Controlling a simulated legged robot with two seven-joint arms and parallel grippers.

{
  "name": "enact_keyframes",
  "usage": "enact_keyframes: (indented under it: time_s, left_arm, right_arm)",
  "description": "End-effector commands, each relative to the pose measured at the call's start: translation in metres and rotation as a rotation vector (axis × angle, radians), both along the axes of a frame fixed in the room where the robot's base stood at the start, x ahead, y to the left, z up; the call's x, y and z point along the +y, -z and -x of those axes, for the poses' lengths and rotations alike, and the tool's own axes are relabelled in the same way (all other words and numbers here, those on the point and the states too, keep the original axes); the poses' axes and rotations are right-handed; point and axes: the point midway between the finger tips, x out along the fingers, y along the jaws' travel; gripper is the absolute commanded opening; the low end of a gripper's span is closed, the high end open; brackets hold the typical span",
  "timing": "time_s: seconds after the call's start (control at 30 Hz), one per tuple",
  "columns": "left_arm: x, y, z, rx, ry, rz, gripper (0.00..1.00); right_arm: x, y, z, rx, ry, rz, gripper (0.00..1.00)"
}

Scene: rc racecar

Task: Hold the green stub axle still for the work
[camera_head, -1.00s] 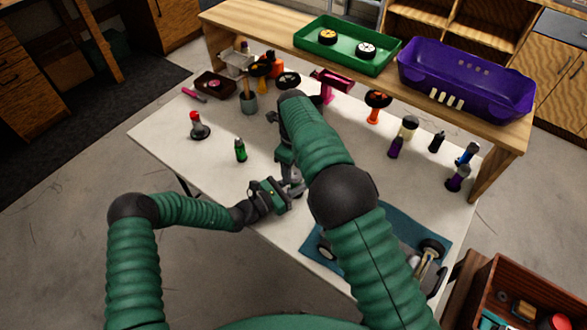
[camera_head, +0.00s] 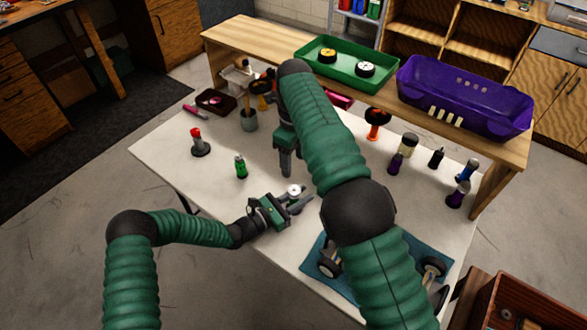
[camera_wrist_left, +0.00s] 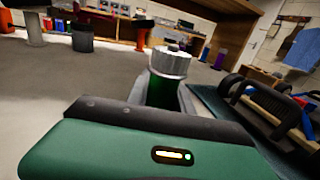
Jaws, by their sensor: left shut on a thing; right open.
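The green stub axle (camera_wrist_left: 163,92) stands upright between the jaws of my left gripper in the left wrist view. A silver ridged round piece (camera_wrist_left: 169,61) sits on its top; this piece also shows as a pale disc in the head view (camera_head: 294,190). My left gripper (camera_head: 295,199) is shut on the axle over the near part of the white table. The axle's lower part is hidden by the gripper. My right gripper (camera_head: 286,165) points down, open, behind and apart from the axle. Its forearm covers part of the table.
A blue mat (camera_head: 312,252) with a car chassis lies at the front right, partly behind my right arm. A green bottle (camera_head: 240,167) and a red-topped item (camera_head: 198,143) stand left. Several bottles stand right. A green tray (camera_head: 375,72) and purple body shell (camera_head: 465,92) sit on the raised shelf.

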Motion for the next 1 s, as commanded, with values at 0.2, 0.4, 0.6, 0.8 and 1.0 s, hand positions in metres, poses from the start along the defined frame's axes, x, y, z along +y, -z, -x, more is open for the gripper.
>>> enact_keyframes:
  time_s: [0.2,0.4,0.6,0.8,1.0]
  left_arm:
    - [0.0001,0.0002,0.0000,0.000,0.000,0.000,0.00]
    - [0.0001,0.0001,0.0000,0.000,0.000,0.000,0.00]
    - [0.0001,0.0000,0.0000,0.000,0.000,0.000,0.00]
    - [0.0001,-0.0001,0.0000,0.000,0.000,0.000,0.00]
    - [0.0001,-0.0002,-0.0001,0.000,0.000,0.000,0.00]
  right_arm:
    - [-0.0001,-0.0009,0.0001,0.000,0.000,0.000,0.55]
    - [-0.0001,-0.0007,0.0003,0.001,-0.130,-0.001,0.55]
    - [-0.0006,-0.0005,0.0005,0.002,-0.693,-0.001,0.55]
    - [-0.0014,-0.0007,0.0006,0.000,-1.370,-0.002,0.55]
    - [-0.0014,-0.0010,0.0008,-0.002,-2.035,-0.002,0.55]
